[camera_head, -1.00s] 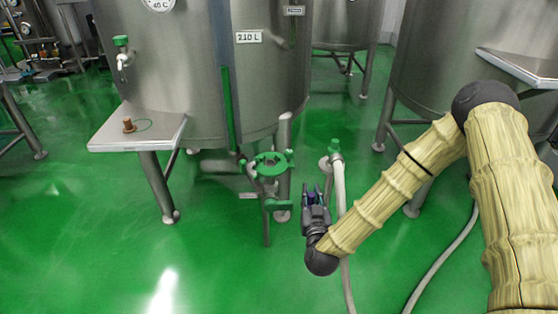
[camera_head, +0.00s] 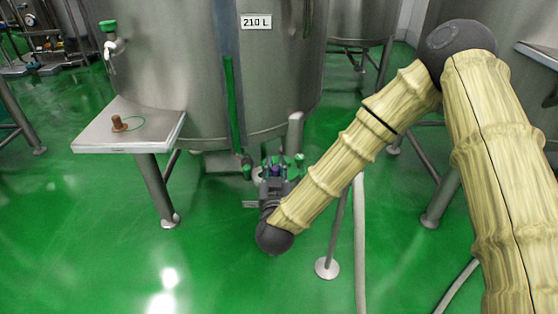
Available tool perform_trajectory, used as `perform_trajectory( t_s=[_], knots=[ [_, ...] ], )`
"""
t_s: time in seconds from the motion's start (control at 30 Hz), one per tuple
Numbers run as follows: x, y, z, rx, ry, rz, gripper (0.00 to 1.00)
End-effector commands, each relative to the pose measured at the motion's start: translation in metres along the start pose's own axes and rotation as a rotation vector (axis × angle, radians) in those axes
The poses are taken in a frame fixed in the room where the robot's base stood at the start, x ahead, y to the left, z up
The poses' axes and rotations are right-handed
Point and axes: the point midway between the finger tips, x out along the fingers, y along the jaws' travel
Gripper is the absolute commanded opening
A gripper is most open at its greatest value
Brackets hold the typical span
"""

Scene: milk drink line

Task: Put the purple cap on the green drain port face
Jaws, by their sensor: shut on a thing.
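My gripper (camera_head: 275,172) is shut on the purple cap (camera_head: 276,170), of which only a small part shows between the fingers. It is in front of the green drain port face (camera_head: 298,160) below the large steel tank. My gripper and wrist hide most of the port, with green bits showing on its right and left. I cannot tell whether the cap touches the port face.
The steel tank (camera_head: 190,75) marked 210 L stands behind. A steel shelf (camera_head: 95,137) with a brown fitting (camera_head: 119,123) juts out at left. A pale hose (camera_head: 360,240) and a stand with a round foot (camera_head: 327,268) are at right. The green floor in front is clear.

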Motion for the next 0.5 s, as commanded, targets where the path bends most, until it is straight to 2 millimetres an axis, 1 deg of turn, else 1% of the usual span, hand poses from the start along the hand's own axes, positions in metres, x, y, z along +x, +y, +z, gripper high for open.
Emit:
perform_trajectory(
  t_s=[0.03, 0.3, 0.4, 0.5],
  knots=[
    [0.011, 0.001, 0.002, 0.002, 0.001, 0.002, 0.0],
    [0.065, 0.007, 0.007, 0.001, 0.001, 0.005, 0.0],
    [0.081, 0.009, 0.009, 0.001, 0.001, 0.006, 0.0],
    [0.091, 0.009, 0.009, 0.001, 0.0, 0.005, 0.0]
  ],
)
